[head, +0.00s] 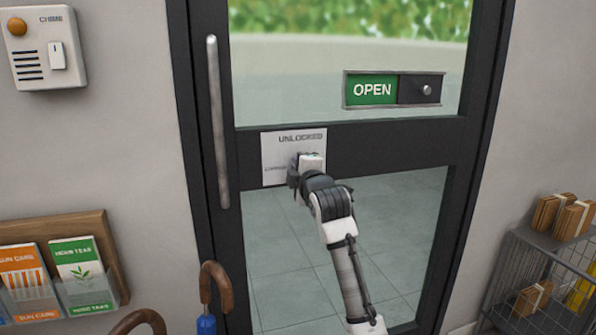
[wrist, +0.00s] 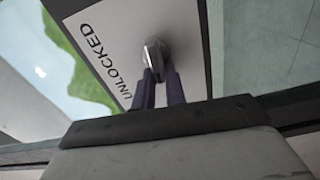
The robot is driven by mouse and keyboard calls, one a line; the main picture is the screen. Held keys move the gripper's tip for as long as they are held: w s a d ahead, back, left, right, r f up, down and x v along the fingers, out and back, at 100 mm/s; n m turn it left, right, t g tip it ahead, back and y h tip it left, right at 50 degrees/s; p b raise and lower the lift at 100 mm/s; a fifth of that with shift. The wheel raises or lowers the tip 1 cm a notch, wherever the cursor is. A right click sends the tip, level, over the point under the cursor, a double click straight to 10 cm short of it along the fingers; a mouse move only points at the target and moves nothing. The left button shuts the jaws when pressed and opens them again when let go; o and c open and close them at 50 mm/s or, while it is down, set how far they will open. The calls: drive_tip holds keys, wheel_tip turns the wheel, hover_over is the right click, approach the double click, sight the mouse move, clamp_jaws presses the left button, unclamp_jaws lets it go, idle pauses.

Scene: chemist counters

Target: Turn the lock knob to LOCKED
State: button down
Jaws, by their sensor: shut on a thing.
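The white lock plate (head: 272,148) is on the dark crossbar of the glass door. It reads UNLOCKED along its top. Smaller lettering at its left is too small to read surely. My gripper (head: 296,170) is at the lower right of the plate and hides the knob in the head view. In the wrist view, the metal lock knob (wrist: 154,52) stands out from the plate (wrist: 110,30) beside the word UNLOCKED. The two dark fingers of my gripper (wrist: 159,78) are shut on the knob. Its exact pointing direction is hard to tell.
A long vertical door handle (head: 218,120) is left of the plate. An OPEN sign (head: 372,90) with a slider is above right. Umbrella handles (head: 216,278) and a leaflet rack (head: 60,225) are at lower left. A wire basket (head: 530,270) with packages is at right.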

drive_tip(key=shift+n, duration=0.5)
drive_tip(key=c, duration=1.4)
unclamp_jaws()
drive_tip(key=shift+c, duration=0.2)
drive_tip(key=shift+f, duration=0.1)
drive_tip(key=b+v, duration=0.2)
drive_tip(key=v, duration=1.1)
drive_tip(key=shift+s, duration=0.35)
drive_tip(key=shift+d, duration=0.15)
